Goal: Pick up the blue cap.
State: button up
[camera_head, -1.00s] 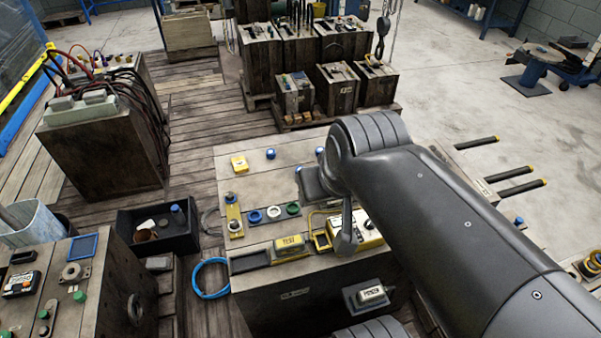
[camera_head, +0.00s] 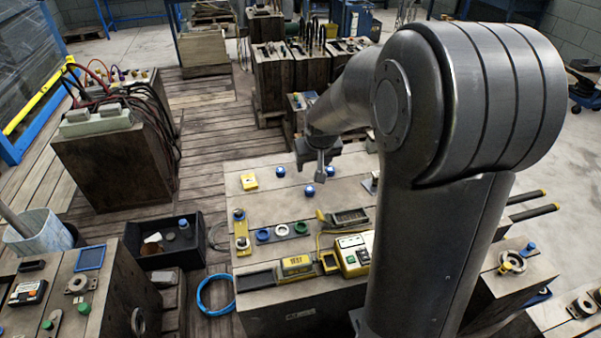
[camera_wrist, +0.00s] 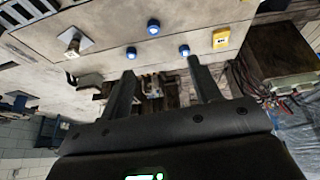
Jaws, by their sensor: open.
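Several blue caps are in view. In the head view one cap (camera_head: 280,171) sits near the back edge of the wooden bench top, and another (camera_head: 310,190) sits in front of my gripper (camera_head: 321,176). The wrist view shows three blue caps close together: one at the top (camera_wrist: 153,27), one at left (camera_wrist: 131,53) and one at right (camera_wrist: 184,50). My gripper (camera_wrist: 160,70) is open and empty, its fingers apart above the bench. I cannot tell which cap the task means. My gripper may hide the third cap in the head view.
A yellow block (camera_head: 249,181) sits left of the caps. Blue, white and green rings (camera_head: 282,230), a yellow tester (camera_head: 354,254) and a TEST box (camera_head: 297,265) lie along the bench front. A black bin (camera_head: 160,259) stands left. Bench top around the caps is mostly clear.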

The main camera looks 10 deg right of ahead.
send_near(310, 189)
jog(key=shift+x, duration=4.4)
jog(key=c, duration=1)
jog(key=shift+c, duration=0.2)
jog(key=shift+r, duration=0.1)
